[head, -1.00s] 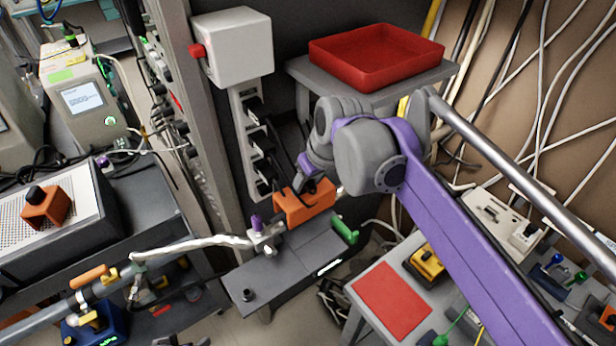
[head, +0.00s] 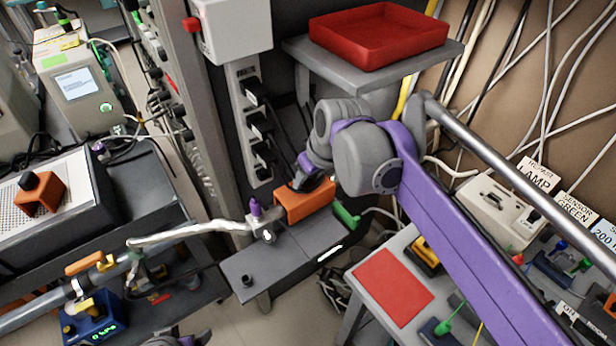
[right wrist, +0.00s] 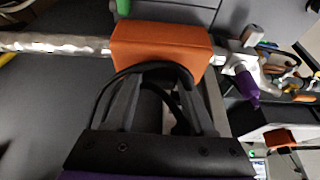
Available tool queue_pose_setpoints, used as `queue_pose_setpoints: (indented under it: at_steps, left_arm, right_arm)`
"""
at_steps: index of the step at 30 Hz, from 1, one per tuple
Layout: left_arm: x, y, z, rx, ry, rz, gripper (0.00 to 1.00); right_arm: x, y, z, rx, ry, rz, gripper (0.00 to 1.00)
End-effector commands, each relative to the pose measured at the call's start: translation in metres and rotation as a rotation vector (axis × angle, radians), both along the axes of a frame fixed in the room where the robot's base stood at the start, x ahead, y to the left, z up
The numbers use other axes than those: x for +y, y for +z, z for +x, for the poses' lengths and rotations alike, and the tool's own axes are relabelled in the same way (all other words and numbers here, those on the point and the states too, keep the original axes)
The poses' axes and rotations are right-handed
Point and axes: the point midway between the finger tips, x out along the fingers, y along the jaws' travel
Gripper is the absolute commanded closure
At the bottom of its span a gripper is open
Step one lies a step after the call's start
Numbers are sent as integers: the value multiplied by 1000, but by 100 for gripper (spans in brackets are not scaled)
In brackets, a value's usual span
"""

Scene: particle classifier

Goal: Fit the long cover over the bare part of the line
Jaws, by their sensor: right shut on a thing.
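The long cover is an orange block (head: 306,201) above the dark bench, just right of the purple-topped valve (head: 256,212). My right gripper (head: 309,180) is shut on it from above. In the right wrist view the cover (right wrist: 160,48) lies across the fingertips (right wrist: 160,70), with a black loop around them. There a silvery line (right wrist: 55,42) meets its left end, and a metal fitting stands close to its right end. The cover hides the stretch of line between. I cannot tell whether it is fully seated. Part of my left gripper (head: 182,340) shows at the bottom edge; its jaws are unclear.
A wrapped silvery line (head: 190,233) runs left from the valve. A green clamp-like part (head: 346,214) stands right of the cover on the bench (head: 285,262). A socket column (head: 252,130) rises behind. A red tray (head: 380,35) on a shelf is at the back.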

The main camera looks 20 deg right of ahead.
Motion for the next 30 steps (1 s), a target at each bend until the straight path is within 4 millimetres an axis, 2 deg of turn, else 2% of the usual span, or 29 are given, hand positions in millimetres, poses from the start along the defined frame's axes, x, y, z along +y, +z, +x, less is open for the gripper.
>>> queue_pose_setpoints:
  at_steps: [2,3,8,16,20,30]
  left_arm:
    - [0,0,0,0,0,0,15]
    - [0,0,0,0,0,0,15]
    - [0,0,0,0,0,0,15]
    - [0,0,0,0,0,0,15]
    - [0,2,0,0,0,0,15]
    - [0,10,1,-3,0,0,15]
  right_arm:
    - [0,0,0,0,0,0,100]
    - [0,0,0,0,0,0,39]
    - [0,0,0,0,0,0,11]
    - [0,0,0,0,0,0,11]
    - [-1,8,-3,0,-1,0,11]
    - [-10,69,-26,0,0,-1,11]
